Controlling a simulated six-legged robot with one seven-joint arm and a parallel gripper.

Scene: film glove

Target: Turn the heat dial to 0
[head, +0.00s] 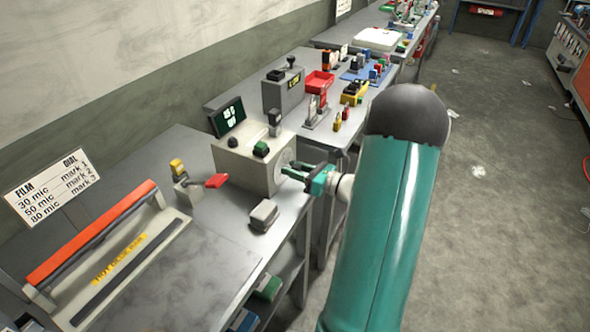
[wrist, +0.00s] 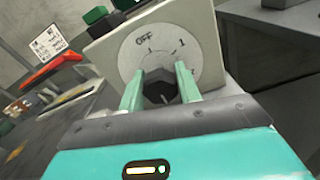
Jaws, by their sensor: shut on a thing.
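The heat dial is a dark knob (wrist: 160,87) on a round pale plate (wrist: 195,38), on the side of a grey box (head: 238,163). In the wrist view the plate shows "OFF" at upper left and "1" at upper right. My gripper (wrist: 160,82) has one pale green finger on each side of the knob and is shut on it. In the head view my gripper (head: 290,171) reaches the box's right face, and the knob is hidden there. I cannot tell which mark the knob points to.
A sealer with an orange bar (head: 95,233) lies left on the bench. A sign (head: 52,185) lists film thickness and dial marks. A red-tipped lever (head: 216,181) and a small grey block (head: 264,214) stand near the box.

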